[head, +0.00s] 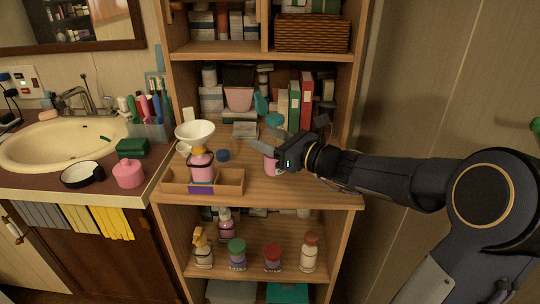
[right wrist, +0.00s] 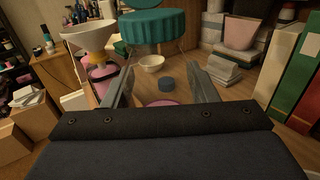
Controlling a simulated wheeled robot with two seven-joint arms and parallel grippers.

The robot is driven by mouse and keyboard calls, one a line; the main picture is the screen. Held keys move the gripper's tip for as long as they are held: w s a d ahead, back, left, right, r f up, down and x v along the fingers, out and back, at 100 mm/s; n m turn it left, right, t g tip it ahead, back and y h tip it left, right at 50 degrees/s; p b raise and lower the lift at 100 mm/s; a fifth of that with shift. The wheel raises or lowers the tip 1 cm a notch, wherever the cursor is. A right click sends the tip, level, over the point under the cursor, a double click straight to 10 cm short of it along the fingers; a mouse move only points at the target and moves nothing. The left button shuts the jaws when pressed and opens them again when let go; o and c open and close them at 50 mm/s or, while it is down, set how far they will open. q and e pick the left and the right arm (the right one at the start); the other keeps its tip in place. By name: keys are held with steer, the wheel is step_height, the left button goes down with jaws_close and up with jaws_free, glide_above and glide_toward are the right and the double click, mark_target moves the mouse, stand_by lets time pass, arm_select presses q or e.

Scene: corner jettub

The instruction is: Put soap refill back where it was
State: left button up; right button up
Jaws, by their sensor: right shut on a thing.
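The soap refill, a clear bottle with a teal cap (head: 274,121) and pink contents (head: 271,164), is upright between the fingers of my right gripper (head: 279,148). It is over the middle shelf (head: 300,189); I cannot tell whether its base touches the wood. In the right wrist view its ribbed teal cap (right wrist: 155,27) is near the top, between and beyond the fingers (right wrist: 161,80). A pink soap bottle (head: 201,167) with a white funnel (head: 195,132) in its neck stands in a wooden tray (head: 231,181) to the left. My left gripper is not in view.
A dark blue cap (head: 223,155) lies behind the tray. Red and green binders (head: 307,101), a pink pot (head: 239,98) and boxes fill the shelf's back. A sink counter is left. Several bottles, including a green-capped one (head: 237,253), stand on the shelf below.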

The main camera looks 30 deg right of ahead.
steer(key=shift+w+d+f, duration=0.1)
steer(key=shift+w+f, duration=0.1)
steer(key=shift+f, duration=0.05)
steer(key=shift+w+d+f+b, duration=0.15)
steer(key=shift+f+b, duration=0.5)
steer(key=shift+f, duration=1.05)
steer(key=shift+f, duration=0.1)
steer(key=o, duration=0.7)
steer(key=shift+f, duration=0.15)
steer(key=o, duration=0.5)
steer(key=shift+r, duration=0.3)
steer(key=p+v, duration=0.1)
steer(key=v, duration=1.1)
